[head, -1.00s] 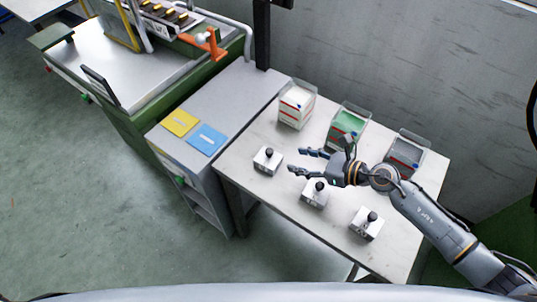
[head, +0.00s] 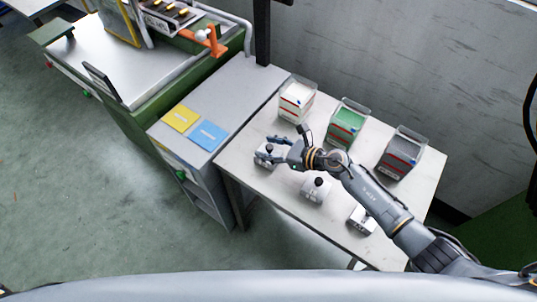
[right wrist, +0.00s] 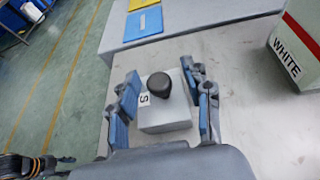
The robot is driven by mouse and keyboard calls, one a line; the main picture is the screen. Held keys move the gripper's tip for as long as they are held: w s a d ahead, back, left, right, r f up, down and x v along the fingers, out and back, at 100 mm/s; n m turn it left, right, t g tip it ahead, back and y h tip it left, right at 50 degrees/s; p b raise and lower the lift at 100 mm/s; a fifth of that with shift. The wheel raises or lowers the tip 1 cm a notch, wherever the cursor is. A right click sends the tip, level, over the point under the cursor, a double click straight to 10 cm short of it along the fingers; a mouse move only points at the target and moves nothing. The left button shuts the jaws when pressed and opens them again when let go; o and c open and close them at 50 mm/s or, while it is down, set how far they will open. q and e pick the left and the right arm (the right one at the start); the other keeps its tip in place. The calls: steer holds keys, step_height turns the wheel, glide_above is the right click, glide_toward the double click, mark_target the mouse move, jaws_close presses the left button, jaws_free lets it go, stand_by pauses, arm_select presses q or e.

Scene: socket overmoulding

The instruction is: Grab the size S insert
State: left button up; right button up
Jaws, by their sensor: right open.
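The size S insert is a light grey block (right wrist: 165,113) with a black round knob on top and an "S" label on its side. In the right wrist view it sits on the table between the blue-padded fingers of my right gripper (right wrist: 165,98), which are spread on either side of it. My right gripper (head: 270,156) also shows in the head view, at the leftmost insert (head: 262,161), which it partly hides. The gripper is open; I cannot tell whether a finger touches the block. My left gripper is not in view.
Two similar knobbed blocks stand to the right, a middle one (head: 315,189) and a right one (head: 361,220). White (head: 296,101), green (head: 346,124) and grey (head: 399,155) bins line the table's back. Yellow (head: 181,118) and blue (head: 208,135) cards lie on the cabinet.

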jaws_close()
steer(key=shift+r, duration=0.15)
stand_by(0.4)
